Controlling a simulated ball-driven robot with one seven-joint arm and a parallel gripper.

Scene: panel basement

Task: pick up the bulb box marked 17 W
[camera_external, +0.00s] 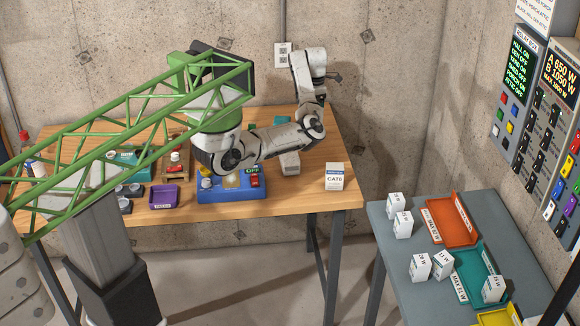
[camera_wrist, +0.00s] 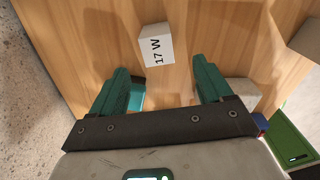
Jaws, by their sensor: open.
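The white bulb box marked 17 W (camera_wrist: 155,48) stands on the wooden table in the wrist view, a little beyond my fingertips and roughly centred between them. My gripper (camera_wrist: 162,76) is open, with its two teal fingers apart and nothing between them. The box appears apart from both fingers.
The grey table (camera_external: 392,262) holds several white boxes, an orange tray (camera_external: 437,235) and a teal tray (camera_external: 468,250).

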